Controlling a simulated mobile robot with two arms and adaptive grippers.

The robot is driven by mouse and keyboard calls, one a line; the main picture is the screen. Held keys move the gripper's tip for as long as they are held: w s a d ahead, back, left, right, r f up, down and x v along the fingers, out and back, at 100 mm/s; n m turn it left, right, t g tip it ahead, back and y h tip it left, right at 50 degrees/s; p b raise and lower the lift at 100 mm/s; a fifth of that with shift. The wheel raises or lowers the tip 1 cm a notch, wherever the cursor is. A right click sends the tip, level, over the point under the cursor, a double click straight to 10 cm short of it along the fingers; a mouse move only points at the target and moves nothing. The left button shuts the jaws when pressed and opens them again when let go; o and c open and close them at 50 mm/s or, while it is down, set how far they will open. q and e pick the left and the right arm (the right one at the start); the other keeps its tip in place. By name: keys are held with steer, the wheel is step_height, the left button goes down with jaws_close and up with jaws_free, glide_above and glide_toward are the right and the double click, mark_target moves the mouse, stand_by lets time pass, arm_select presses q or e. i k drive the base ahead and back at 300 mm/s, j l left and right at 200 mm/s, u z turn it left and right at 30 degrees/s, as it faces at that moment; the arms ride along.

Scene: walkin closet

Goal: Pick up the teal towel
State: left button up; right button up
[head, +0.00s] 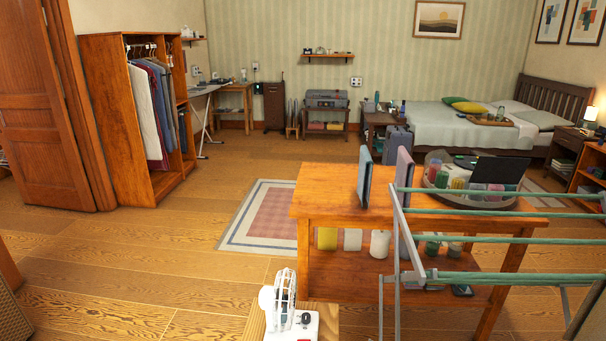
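I cannot pick out a teal towel with certainty in the head view. A round tray (427,183) on the wooden table (325,190) holds several small roll-like items in green, white, yellow and reddish colours, too small to identify. A blue-grey upright panel (365,177) and a mauve upright panel (402,180) stand on the same table, left of the tray. Neither of my grippers shows in the view.
A drying rack with green bars (500,239) stands close at the right, partly in front of the table. A small white fan (282,297) is at the bottom centre. A wardrobe (112,110) stands at the left. The wooden floor at left centre is clear, beside a rug (240,233).

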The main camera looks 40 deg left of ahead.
mark_target(366, 164)
steer(key=k+j+u, duration=0.15)
steer(key=j+u, duration=0.65)
steer(key=u, duration=1.85)
steer(key=i+j+u, duration=0.3)
steer(key=i, duration=0.15)
steer(key=i+j+u, duration=0.15)
steer(key=i+u, duration=0.15)
steer(key=i, duration=0.15)
steer(key=i+l+z, duration=0.2)
steer(key=i+z, duration=0.2)
steer(key=i+l+z, duration=0.1)
steer(key=i+z, duration=0.75)
steer(key=i+j+z, duration=0.25)
steer(key=i+z, duration=0.45)
steer(key=i, duration=1.35)
steer(key=i+l+u, duration=0.25)
steer(key=i, duration=1.45)
steer(key=i+z, duration=0.15)
steer(key=z, duration=0.35)
steer(key=i+j+z, duration=0.1)
steer(key=z, duration=0.35)
steer(key=i+j+z, duration=0.1)
steer(key=z, duration=0.4)
steer(key=j, duration=0.05)
